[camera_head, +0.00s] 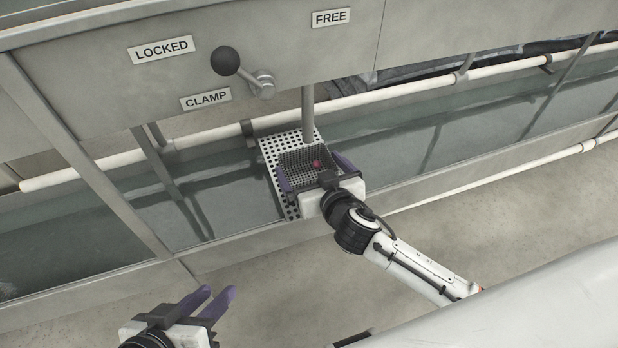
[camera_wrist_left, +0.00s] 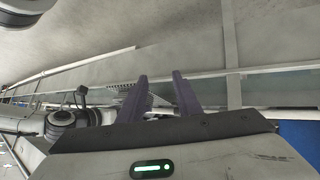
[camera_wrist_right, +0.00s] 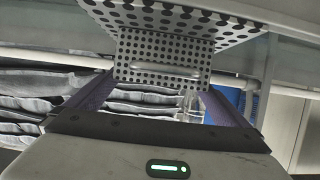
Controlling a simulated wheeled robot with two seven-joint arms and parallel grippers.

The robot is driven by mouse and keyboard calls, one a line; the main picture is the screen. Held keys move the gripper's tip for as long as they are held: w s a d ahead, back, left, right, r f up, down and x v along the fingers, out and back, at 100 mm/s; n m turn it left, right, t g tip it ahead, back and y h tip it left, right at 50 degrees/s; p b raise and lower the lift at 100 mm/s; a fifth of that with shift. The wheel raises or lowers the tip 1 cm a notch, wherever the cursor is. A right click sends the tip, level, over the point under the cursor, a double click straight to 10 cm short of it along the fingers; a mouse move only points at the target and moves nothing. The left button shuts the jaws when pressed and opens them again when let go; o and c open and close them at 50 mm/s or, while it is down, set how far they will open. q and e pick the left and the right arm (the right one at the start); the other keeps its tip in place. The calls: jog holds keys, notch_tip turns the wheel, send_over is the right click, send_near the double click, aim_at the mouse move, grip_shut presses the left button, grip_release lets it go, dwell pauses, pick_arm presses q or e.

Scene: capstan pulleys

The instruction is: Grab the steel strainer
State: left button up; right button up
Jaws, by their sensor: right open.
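The steel strainer (camera_head: 301,157) is a grey piece with fine dark holes and a small red spot in the head view. In the right wrist view the strainer (camera_wrist_right: 140,52) is an upright perforated panel with a bar across its lower part. My right gripper (camera_head: 314,168) is open, one finger on each side of the strainer. I cannot tell whether either finger touches it. The gripper's body hides the strainer's near part in the head view. My left gripper (camera_head: 220,300) is open and empty, low in the head view and well away from the strainer.
A perforated plate (camera_head: 270,150) with larger holes lies around the strainer, over a water trough (camera_head: 400,150). A grey panel bears a black-knobbed lever (camera_head: 226,61) and LOCKED, CLAMP and FREE labels. White pipes (camera_head: 400,93) run along the trough. Dark cloth-like folds (camera_wrist_right: 40,90) lie behind.

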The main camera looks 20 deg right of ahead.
jog(key=shift+w+f, duration=0.25)
jog(key=shift+w, duration=0.3)
jog(key=c, duration=0.8)
pick_arm(q)
jog(key=shift+d+r, duration=0.15)
jog(key=shift+r, duration=0.1)
pick_arm(e)
jog(key=shift+r, duration=0.1)
